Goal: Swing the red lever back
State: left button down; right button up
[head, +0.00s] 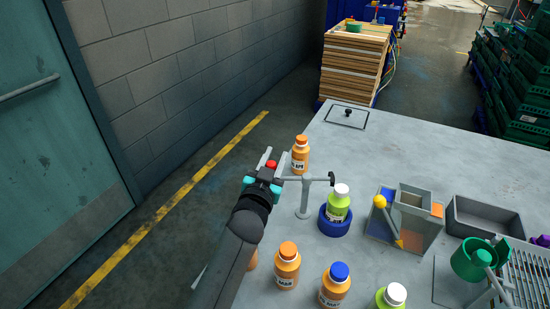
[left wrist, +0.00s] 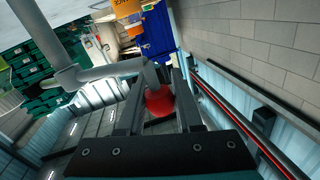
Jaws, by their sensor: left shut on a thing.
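The red lever's knob (head: 271,164) shows between the fingers of my left gripper (head: 273,158), at the left edge of the table. In the left wrist view the red knob (left wrist: 158,101) sits between the two dark fingers, which are closed on it. A grey stand (head: 304,198) with a crossbar is beside the gripper; the bar runs from near the knob to a dark end on the right. A green bottle with a white cap (head: 339,203) stands in a blue round holder (head: 334,226) under that dark end. My right gripper is not in view.
An orange bottle (head: 300,155) stands just behind the stand. Several capped bottles stand in front, including a blue-capped one (head: 335,286). The table's back is mostly clear.

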pick_arm(q)
jog(key=c, duration=0.6)
grip_release()
notch_tip(320, 180, up, 20)
jog(key=p, duration=0.4)
